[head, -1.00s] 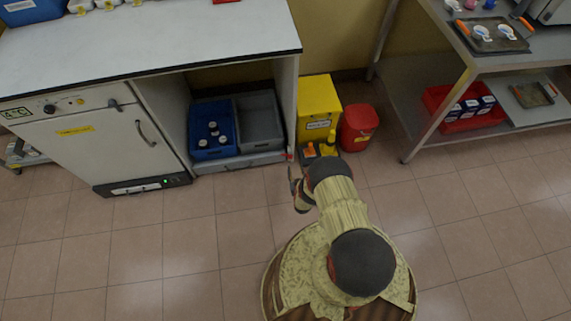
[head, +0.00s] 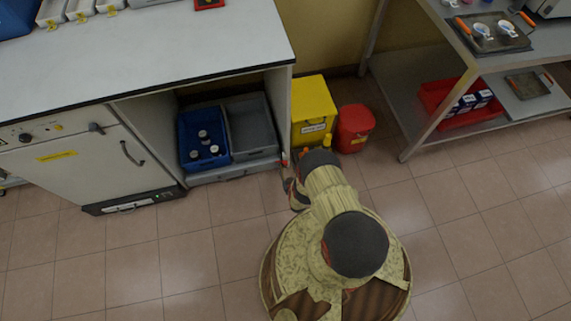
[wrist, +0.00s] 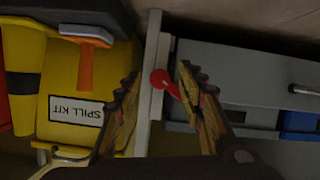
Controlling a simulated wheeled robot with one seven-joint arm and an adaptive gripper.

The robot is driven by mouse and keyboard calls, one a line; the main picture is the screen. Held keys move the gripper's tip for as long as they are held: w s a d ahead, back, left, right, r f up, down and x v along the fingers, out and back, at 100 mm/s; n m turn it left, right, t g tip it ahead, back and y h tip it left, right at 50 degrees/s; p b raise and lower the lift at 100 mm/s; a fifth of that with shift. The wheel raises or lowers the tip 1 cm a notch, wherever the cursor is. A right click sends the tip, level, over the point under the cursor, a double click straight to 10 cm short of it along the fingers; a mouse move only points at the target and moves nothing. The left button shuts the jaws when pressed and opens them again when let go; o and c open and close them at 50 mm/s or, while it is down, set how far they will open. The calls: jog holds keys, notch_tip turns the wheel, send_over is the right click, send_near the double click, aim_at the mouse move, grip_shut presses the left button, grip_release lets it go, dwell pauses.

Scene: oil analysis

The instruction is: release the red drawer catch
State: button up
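The red drawer catch (wrist: 160,79) is a small knob with a short arm slanting down to the right, on the pale upright panel edge (wrist: 151,50) in the wrist view. It shows as a red speck (head: 284,163) at the cabinet's lower right corner in the head view. The grey drawer (wrist: 225,65) lies to its right in the wrist view and looks closed. My gripper (wrist: 158,74) is open, its fingers on either side of the catch. The right finger is very near the catch's arm; I cannot tell whether they touch. In the head view my arm mostly hides the gripper.
A yellow spill-kit bin (head: 313,105) and a red bin (head: 354,128) stand right of the cabinet, close to my gripper. Blue (head: 188,125) and grey (head: 252,122) crates sit in the cabinet bay. A metal shelf unit (head: 440,118) stands at right. The floor left is clear.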

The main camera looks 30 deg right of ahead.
jog(key=shift+c, duration=1)
jog(key=c, duration=0.7)
grip_shut()
